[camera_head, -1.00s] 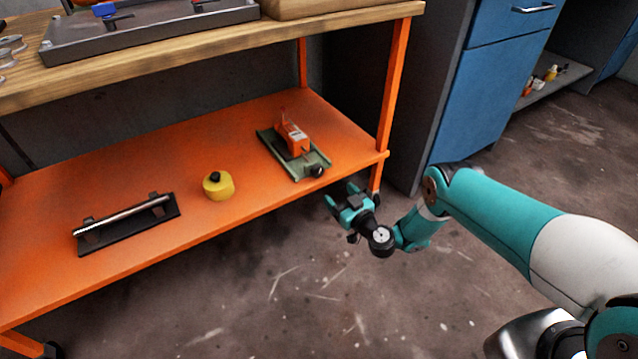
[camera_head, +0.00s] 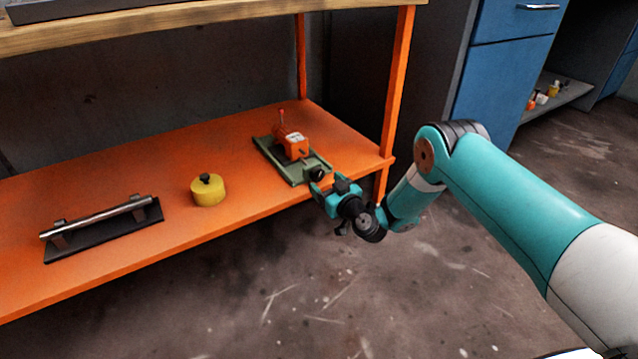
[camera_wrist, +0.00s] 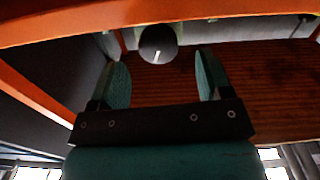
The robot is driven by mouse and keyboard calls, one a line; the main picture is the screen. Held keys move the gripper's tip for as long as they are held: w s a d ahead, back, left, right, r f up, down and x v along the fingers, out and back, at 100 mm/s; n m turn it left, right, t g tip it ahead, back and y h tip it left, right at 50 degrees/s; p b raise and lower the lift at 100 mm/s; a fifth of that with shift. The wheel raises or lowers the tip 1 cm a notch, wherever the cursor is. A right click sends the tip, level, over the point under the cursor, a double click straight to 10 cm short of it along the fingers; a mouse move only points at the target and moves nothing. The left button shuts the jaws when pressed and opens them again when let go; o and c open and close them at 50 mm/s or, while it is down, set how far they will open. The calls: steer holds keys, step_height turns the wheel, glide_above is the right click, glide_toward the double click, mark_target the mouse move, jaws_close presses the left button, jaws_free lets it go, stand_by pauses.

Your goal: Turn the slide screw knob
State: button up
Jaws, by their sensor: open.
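The slide screw knob (camera_head: 317,173) is a small black round knob on the front end of a green slide base (camera_head: 277,157), which carries an orange block (camera_head: 293,144). The base lies on the orange lower shelf. My gripper (camera_head: 328,185) is open and empty at the shelf's front edge, close in front of the knob. In the wrist view the knob (camera_wrist: 157,44) shows a white mark on its face. It appears between and just beyond the two teal fingers of my gripper (camera_wrist: 162,66). I cannot tell the exact gap.
A yellow cylinder with a black top (camera_head: 208,190) and a metal bar on a black stand (camera_head: 100,228) sit to the left on the orange shelf (camera_head: 250,197). An orange leg (camera_head: 395,85) rises at the shelf's right corner. The wooden top (camera_head: 200,25) overhangs the shelf.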

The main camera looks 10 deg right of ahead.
mark_target(319, 176)
steer(key=shift+b+x, duration=0.65)
steer(key=shift+x, duration=1.35)
steer(key=c, duration=0.9)
steer(key=m+p, duration=0.1)
steer(key=m, duration=0.3)
steer(key=shift+m, duration=0.4)
steer(key=o, duration=0.9)
steer(key=shift+d, duration=0.1)
